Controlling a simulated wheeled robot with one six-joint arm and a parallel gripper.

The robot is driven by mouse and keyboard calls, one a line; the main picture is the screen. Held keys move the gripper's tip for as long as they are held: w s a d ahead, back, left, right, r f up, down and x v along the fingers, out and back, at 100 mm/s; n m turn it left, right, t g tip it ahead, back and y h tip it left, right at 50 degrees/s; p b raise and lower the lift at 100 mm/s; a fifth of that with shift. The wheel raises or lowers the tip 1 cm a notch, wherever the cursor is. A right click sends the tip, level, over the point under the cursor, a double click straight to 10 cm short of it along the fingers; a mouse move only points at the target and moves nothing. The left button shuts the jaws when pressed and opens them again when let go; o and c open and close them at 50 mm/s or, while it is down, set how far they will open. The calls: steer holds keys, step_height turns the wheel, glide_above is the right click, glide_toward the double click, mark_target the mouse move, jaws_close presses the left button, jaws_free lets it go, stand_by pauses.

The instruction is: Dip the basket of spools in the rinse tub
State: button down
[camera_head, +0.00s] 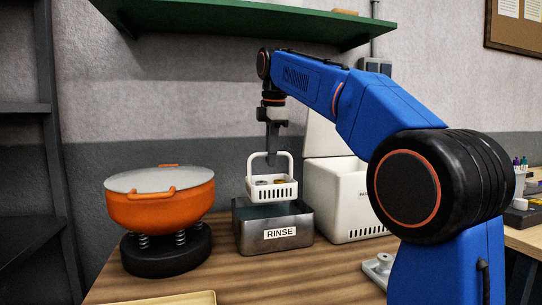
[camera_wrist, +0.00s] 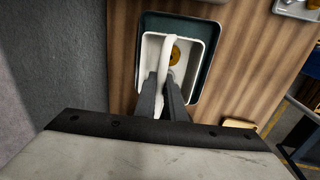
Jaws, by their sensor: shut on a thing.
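A white slotted basket (camera_head: 272,190) with an arched handle hangs from my gripper (camera_head: 272,156), which is shut on the handle. Spools (camera_head: 268,181) show inside the basket; in the wrist view one brass-coloured spool (camera_wrist: 175,55) is seen beside the handle (camera_wrist: 167,45). The grey metal rinse tub (camera_head: 250,240), labelled RINSE, stands on the wooden bench directly below the basket. The basket's bottom is at about the height of the tub's rim in the head view. The wrist view shows the basket (camera_wrist: 150,48) within the outline of the tub (camera_wrist: 148,24). The tub's inside is mostly hidden.
An orange bowl-shaped machine (camera_head: 162,208) on springs and a black base stands left of the tub. A white slotted bin (camera_head: 345,200) stands close behind and right. A green shelf (camera_head: 240,24) hangs above. A yellowish tray edge (camera_head: 165,299) lies at the front.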

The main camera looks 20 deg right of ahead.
steer(key=shift+r, duration=0.1)
stand_by(0.3)
steer(key=shift+r, duration=1.45)
